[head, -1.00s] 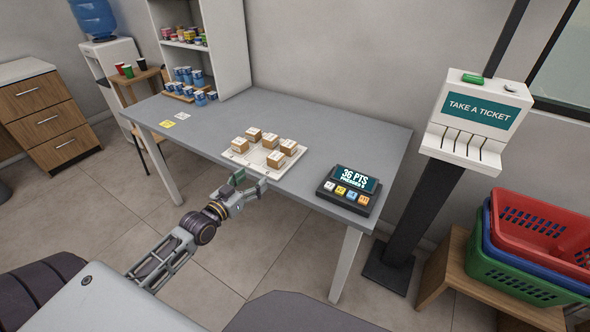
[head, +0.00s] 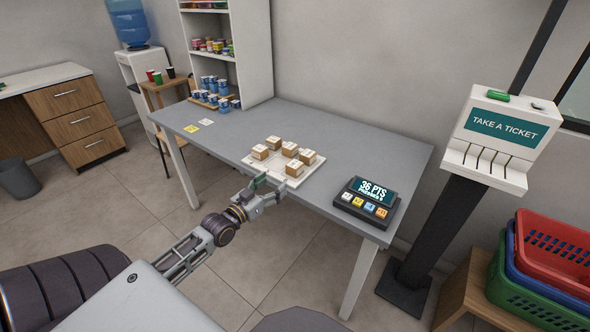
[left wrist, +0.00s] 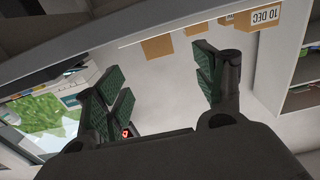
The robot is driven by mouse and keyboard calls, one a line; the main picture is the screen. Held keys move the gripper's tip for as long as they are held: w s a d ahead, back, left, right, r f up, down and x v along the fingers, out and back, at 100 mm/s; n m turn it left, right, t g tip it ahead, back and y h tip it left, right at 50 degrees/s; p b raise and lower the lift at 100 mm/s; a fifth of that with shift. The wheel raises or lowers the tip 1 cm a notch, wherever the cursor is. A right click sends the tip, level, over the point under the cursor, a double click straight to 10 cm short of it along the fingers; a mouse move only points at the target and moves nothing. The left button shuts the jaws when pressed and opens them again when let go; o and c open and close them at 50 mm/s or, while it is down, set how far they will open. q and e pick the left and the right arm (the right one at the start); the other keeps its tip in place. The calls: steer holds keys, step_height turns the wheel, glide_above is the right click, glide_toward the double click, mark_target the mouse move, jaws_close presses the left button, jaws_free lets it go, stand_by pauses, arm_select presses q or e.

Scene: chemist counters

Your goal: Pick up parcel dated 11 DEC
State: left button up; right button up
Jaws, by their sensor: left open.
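Several small brown parcels with white labels (head: 274,143) stand on a white tray (head: 314,160) near the table's front edge in the head view. Their dates are too small to read there. In the left wrist view one parcel (left wrist: 259,22) at the top shows a label "10 DEC"; other parcels beside it are cut off by the top edge, with no readable date. No label reading 11 DEC can be made out. My left gripper (head: 268,191) is open and empty, at the front edge of the table just before the tray. My right gripper is not in view.
A dark ticket device (head: 366,199) reading "36 PTS" stands right of the tray. Blue-and-white cups (head: 217,92) and a yellow card (head: 191,128) lie toward the left end of the grey table (head: 345,135). The table's right back is clear.

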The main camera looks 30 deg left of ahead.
mark_target(290, 169)
arm_select(q)
steer(key=shift+w+d+b, duration=0.15)
steer(key=shift+w+b, duration=0.05)
steer(key=shift+w, duration=1.7)
steer(key=shift+w+d+b, duration=0.15)
steer(key=shift+w, duration=1.85)
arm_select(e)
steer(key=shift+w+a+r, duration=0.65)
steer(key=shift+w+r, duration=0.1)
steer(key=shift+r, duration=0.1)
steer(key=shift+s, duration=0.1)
arm_select(q)
steer(key=shift+w, duration=0.15)
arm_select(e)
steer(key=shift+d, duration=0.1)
